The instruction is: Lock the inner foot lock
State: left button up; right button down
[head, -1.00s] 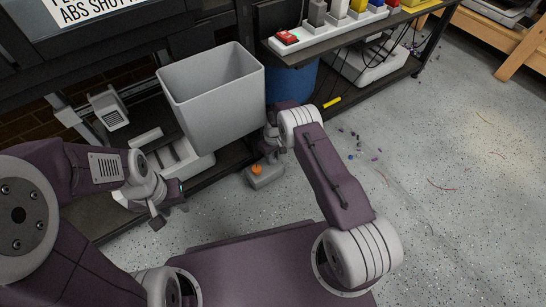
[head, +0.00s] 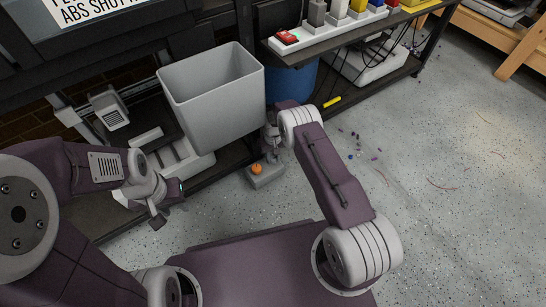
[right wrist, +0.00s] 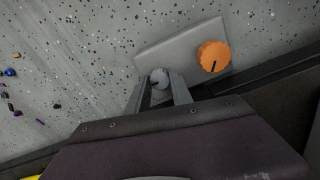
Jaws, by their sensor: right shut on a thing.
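A grey foot block (head: 266,176) lies on the floor below the grey bin. An orange round knob (head: 256,169) with a dark mark sits on it. In the right wrist view the block (right wrist: 185,46) carries the orange knob (right wrist: 214,56) and a smaller grey knob (right wrist: 159,76). My right gripper (head: 272,157) is at the block, right of the orange knob. In the right wrist view its two fingers (right wrist: 160,88) are shut around the grey knob. My left gripper (head: 167,207) hangs empty left of the block, its fingertips apart. Which knob is the inner lock is not clear.
The grey bin (head: 212,99) stands close above the block. A dark shelf (head: 320,45) with a power strip is behind my right arm, with a blue drum (head: 291,84) beneath. Small coloured scraps lie on the floor to the right, which is otherwise open.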

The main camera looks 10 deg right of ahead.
aim_at(273, 159)
jog(key=c, duration=1.1)
grip_release()
notch_tip(273, 159, up, 9)
jog(key=p, duration=0.7)
jog(key=shift+s, duration=0.1)
